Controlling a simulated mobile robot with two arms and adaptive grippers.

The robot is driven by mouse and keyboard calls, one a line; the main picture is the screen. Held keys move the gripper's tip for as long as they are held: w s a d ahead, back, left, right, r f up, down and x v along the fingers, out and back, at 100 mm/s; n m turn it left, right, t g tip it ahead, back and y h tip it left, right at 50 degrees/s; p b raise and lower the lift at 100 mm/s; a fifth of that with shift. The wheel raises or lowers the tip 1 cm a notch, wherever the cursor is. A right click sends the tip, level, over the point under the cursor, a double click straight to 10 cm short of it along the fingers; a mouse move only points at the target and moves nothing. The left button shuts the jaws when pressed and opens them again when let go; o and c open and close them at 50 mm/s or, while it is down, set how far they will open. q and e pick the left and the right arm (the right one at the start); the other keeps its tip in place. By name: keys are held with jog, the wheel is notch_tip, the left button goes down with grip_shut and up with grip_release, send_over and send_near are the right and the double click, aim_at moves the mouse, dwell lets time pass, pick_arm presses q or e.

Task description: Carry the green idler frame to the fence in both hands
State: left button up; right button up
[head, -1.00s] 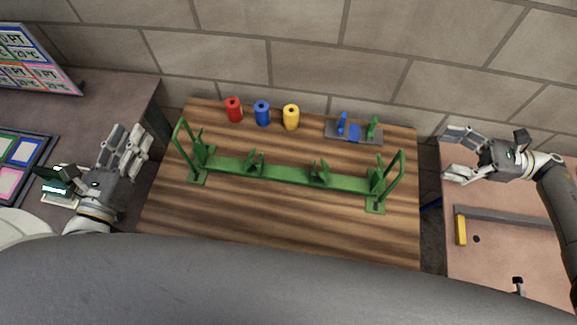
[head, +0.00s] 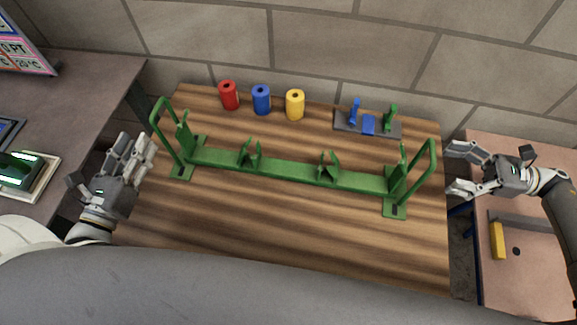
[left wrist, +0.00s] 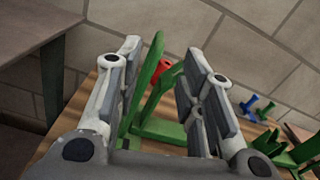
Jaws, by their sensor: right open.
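The green idler frame (head: 290,171) stands on the wooden table, with a tall handle loop at each end and V-shaped brackets along its beam. My left gripper (head: 142,152) is open just left of the left handle. In the left wrist view my left gripper (left wrist: 165,75) has its fingers spread, and the green frame (left wrist: 158,128) shows beyond and between them; I cannot tell whether the handle is inside the jaws. My right gripper (head: 460,170) is open, to the right of the right handle and apart from it. I see no fence in these views.
Red (head: 228,96), blue (head: 261,100) and yellow (head: 295,104) rollers stand behind the frame on the wooden table (head: 300,225). A grey plate (head: 345,126) with blue and green parts lies at the back right. A block wall stands behind. Side tables flank left (head: 80,85) and right (head: 515,290).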

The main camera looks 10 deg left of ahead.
aim_at(156, 106)
jog(key=shift+a, duration=0.1)
pick_arm(q)
jog(key=w, duration=1)
jog(key=shift+w, duration=0.35)
pick_arm(e)
jog(key=a, duration=1)
jog(key=shift+a, duration=0.35)
pick_arm(q)
grip_shut()
pick_arm(e)
jog(key=c, duration=0.9)
grip_shut()
pick_arm(q)
jog(key=shift+r, duration=0.4)
pick_arm(e)
jog(key=shift+r, duration=0.3)
pick_arm(q)
jog(key=shift+w, duration=0.15)
pick_arm(e)
jog(key=shift+w, duration=0.2)
